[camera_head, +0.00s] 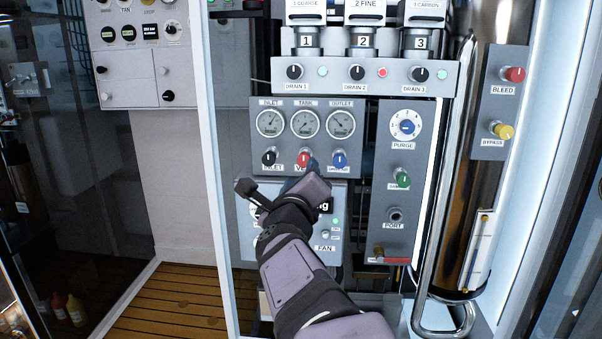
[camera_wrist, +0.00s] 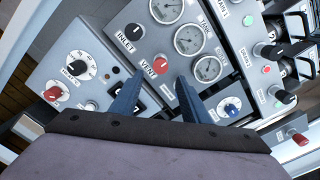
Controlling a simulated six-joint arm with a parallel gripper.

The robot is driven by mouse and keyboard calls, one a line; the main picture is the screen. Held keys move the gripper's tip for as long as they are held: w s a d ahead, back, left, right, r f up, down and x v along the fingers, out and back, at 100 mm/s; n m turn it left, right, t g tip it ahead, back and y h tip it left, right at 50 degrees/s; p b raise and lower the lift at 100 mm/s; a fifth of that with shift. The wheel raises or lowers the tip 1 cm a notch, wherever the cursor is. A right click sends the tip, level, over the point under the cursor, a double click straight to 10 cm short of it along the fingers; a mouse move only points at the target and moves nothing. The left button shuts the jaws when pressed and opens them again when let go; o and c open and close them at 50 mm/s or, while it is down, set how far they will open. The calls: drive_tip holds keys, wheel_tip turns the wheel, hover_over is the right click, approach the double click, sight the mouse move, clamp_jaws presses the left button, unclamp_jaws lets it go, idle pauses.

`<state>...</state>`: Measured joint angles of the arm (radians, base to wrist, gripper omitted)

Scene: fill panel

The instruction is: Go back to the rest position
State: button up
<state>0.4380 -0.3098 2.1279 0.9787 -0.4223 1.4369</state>
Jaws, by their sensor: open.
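My gripper (camera_head: 302,174) is in front of the fill panel's gauge plate (camera_head: 357,104), just below the red VENT knob (camera_head: 303,158). In the wrist view my gripper (camera_wrist: 160,76) is open. Its two blue fingers point toward the panel, with the red VENT knob (camera_wrist: 160,65) beyond the gap between their tips. No held thing shows between the fingers. Whether a finger touches the knob cannot be told. My arm hides part of the lower FAN box (camera_head: 335,247).
The black INLET knob (camera_head: 268,157) and a blue knob (camera_head: 339,158) flank the VENT knob. Three gauges sit above. The PURGE dial (camera_head: 406,126) and green knob (camera_head: 402,179) are to the right. A steel cylinder (camera_head: 471,180) and a bent pipe (camera_head: 416,312) stand at right.

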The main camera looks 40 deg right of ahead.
idle(0.3)
drive_tip(key=w+a+f+n+g+y, duration=0.1)
drive_tip(key=w+a+f+n+y, duration=0.1)
drive_tip(key=a+f+n+y, duration=0.65)
drive_tip(key=w+a+f+n+g+y, duration=0.2)
drive_tip(key=a+f+n+y, duration=0.1)
drive_tip(key=a+f+n, duration=1)
drive_tip(key=s+a+f+n+g+y+p, duration=0.1)
drive_tip(key=s+a+f+n+g, duration=0.35)
drive_tip(key=s+f+n, duration=0.4)
drive_tip(key=s+a+f+n+g+y, duration=0.1)
drive_tip(key=s+a+f+n+g, duration=0.3)
drive_tip(key=s+f, duration=0.65)
drive_tip(key=s+d+r+n+p, duration=0.1)
drive_tip(key=r+p, duration=1.8)
drive_tip(key=s+d+r+n+g+p, duration=0.1)
drive_tip(key=s+r+p, duration=0.1)
drive_tip(key=r+p, duration=1.7)
drive_tip(key=shift+r+h, duration=0.35)
